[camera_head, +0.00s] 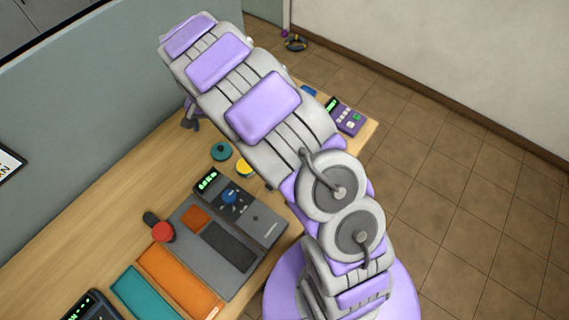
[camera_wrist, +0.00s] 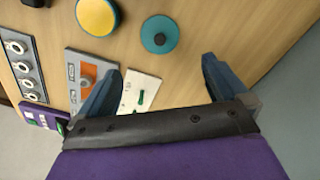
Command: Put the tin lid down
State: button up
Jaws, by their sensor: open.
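The tin lid, a teal disc with a small dark knob, lies on the wooden table in the wrist view (camera_wrist: 159,34). It also shows in the head view (camera_head: 221,152). Next to it is a round tin with a yellow top and teal side (camera_wrist: 97,15), also in the head view (camera_head: 243,168); the lid is apart from it. My gripper (camera_wrist: 158,82) is open, with nothing between its two blue-grey fingers. The lid lies beyond the fingertips, not touching them. In the head view my arm hides most of the gripper; a part shows at its far end (camera_head: 191,117).
A white plate with a green lever (camera_wrist: 140,93) and a grey-orange panel (camera_wrist: 89,78) lie near the fingers. A purple keypad device (camera_head: 346,117) sits by the table's right edge. A grey console (camera_head: 240,240), red knob (camera_head: 162,232) and orange tray (camera_head: 180,280) occupy the near table.

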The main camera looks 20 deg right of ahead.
jog(key=s+d+r, duration=1.3)
jog(key=s+r, duration=0.1)
jog(key=s, duration=0.1)
jog(key=s+d+r+n+g, duration=0.1)
jog(key=s+n, duration=0.1)
jog(key=s, duration=1)
jog(key=s+d+r+n, duration=0.2)
jog(key=s, duration=1.1)
jog(key=shift+d+n+g, duration=0.25)
jog(key=shift+n+g, duration=0.15)
